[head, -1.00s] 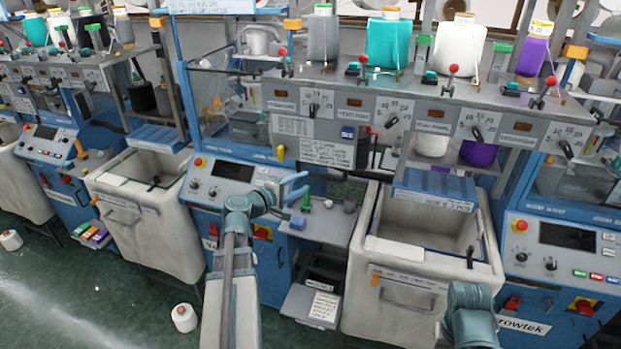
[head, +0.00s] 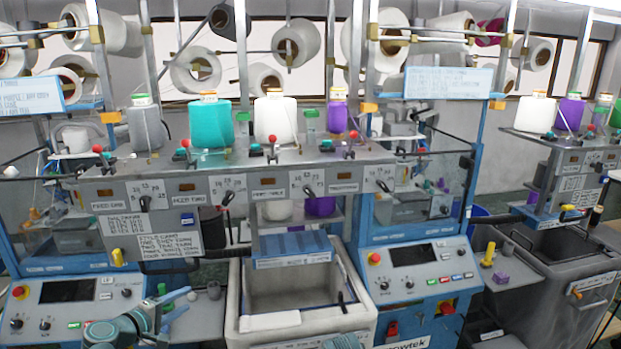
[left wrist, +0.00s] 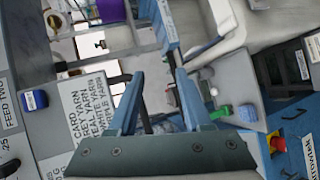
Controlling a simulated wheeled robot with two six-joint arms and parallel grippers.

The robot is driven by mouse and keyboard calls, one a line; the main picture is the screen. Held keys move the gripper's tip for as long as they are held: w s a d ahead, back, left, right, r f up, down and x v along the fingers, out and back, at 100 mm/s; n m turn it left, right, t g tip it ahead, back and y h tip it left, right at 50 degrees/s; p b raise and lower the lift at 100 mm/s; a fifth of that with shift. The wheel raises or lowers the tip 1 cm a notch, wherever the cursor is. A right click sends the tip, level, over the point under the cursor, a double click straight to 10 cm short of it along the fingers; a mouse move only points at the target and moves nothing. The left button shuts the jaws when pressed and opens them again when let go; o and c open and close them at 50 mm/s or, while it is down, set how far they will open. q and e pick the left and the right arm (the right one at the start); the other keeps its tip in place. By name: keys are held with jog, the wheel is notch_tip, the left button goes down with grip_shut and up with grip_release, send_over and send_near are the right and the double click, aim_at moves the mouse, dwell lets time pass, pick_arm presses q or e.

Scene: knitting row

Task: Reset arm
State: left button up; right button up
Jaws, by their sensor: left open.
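My left gripper (head: 172,306) is at the lower left of the head view, with its blue fingers pointing right and up. In the left wrist view its two blue fingers (left wrist: 159,82) stand apart with nothing between them. It hangs in front of the knitting machine, near a small grey side shelf (head: 207,308).
A cream bin (head: 233,300) stands open right of my left gripper. A control panel (head: 70,291) is to its left, another (head: 415,254) farther right. Yarn cones, such as a teal one (head: 210,124), line the rack above. A handwritten card (left wrist: 92,112) is close in the wrist view.

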pick_arm(q)
jog(key=s+d+f+m+g+h+b, duration=0.15)
jog(key=d+f+m+g, duration=0.25)
jog(key=d+f, duration=0.5)
jog(key=s+d+f+m+g+b, duration=0.35)
jog(key=d+f+m, duration=0.2)
jog(key=d, duration=0.65)
jog(key=s+d+f+m+g+y+b, duration=0.5)
jog(key=s+d+f+m+g+y, duration=0.1)
jog(key=s+f, duration=0.5)
jog(key=s+d+m+y, duration=0.1)
jog(key=s+d+m, duration=0.1)
jog(key=d, duration=0.1)
jog(key=shift+s+f+y, duration=0.2)
jog(key=shift+f+y, duration=0.15)
jog(key=shift+a, duration=0.15)
